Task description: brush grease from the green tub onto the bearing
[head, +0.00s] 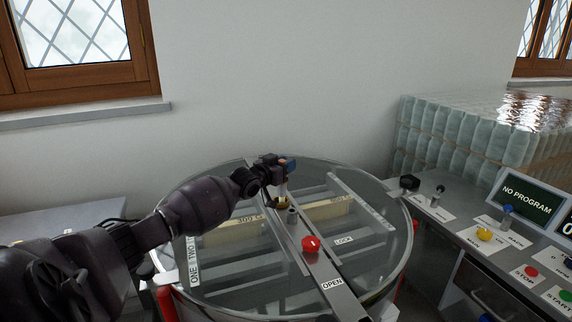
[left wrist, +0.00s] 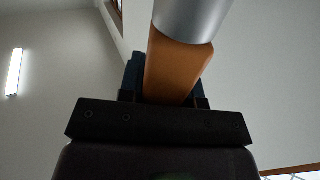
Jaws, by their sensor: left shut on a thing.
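My left gripper (head: 285,165) is over the middle of a round, clear-topped tank. In the left wrist view my left gripper (left wrist: 170,95) is shut on the orange-brown handle of a brush (left wrist: 178,65), which has a silver metal collar. The bristles are outside that view. In the head view a small, pale part of the brush points down below the gripper. Just under it is a small brass-coloured fitting (head: 281,204) on the tank's crossbar, perhaps the bearing. I cannot tell whether the brush touches it. I see no green tub. My right gripper is not in view.
The tank's rim (head: 398,272) surrounds the glass top. A red knob (head: 310,244) sits on the crossbar between LOCK and OPEN labels. A control panel with buttons and a NO PROGRAM screen (head: 527,199) stands at right. Wrapped stacked bottles (head: 450,140) stand behind it.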

